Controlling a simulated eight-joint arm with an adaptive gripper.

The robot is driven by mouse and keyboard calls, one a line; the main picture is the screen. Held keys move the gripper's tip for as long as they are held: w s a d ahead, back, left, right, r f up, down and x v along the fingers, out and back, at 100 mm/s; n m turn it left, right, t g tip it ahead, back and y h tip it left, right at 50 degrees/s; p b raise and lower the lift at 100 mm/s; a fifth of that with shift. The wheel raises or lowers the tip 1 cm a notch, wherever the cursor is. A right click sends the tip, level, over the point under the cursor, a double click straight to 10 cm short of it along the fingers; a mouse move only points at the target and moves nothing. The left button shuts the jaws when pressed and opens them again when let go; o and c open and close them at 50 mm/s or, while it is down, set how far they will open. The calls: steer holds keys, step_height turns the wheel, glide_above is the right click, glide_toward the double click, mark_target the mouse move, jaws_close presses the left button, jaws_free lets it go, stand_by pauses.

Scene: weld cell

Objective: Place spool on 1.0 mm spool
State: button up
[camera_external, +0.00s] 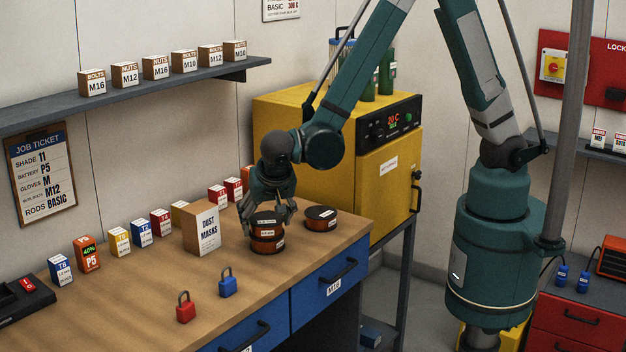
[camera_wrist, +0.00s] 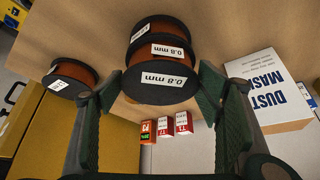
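In the external view, my gripper (camera_external: 267,222) points down at a dark-flanged, copper-coloured spool (camera_external: 266,232) near the bench's right end. A finger stands at each side of it. In the wrist view, the near spool (camera_wrist: 150,96) lies between the fingertips (camera_wrist: 160,78), with a 0.8 mm label on its black face. Another copper band and black rim (camera_wrist: 150,30) show beyond it, like a second spool beneath. Whether the fingers press on the near spool or the two spools touch is unclear. A separate spool (camera_external: 320,218) sits to the right; its label is unreadable.
A dust masks box (camera_external: 202,230) stands close left of the gripper. Small boxes (camera_external: 160,221) line the wall side. The yellow oven (camera_external: 380,190) stands behind the bench's right end.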

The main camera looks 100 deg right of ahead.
steer(key=shift+o, duration=0.8)
steer(key=shift+r, duration=0.2)
steer(key=v, duration=1.2)
steer(key=s+r+n+t+y, duration=0.3)
steer(key=s+r+n, duration=0.4)
steer(key=s, duration=0.5)
steer(key=s+r+n+t+y, duration=0.3)
steer(key=s+r+n, duration=0.4)
steer(key=s, duration=0.5)
steer(key=shift+a+r+n, duration=0.25)
steer(key=shift+r+n, duration=0.1)
steer(key=shift+n, duration=0.65)
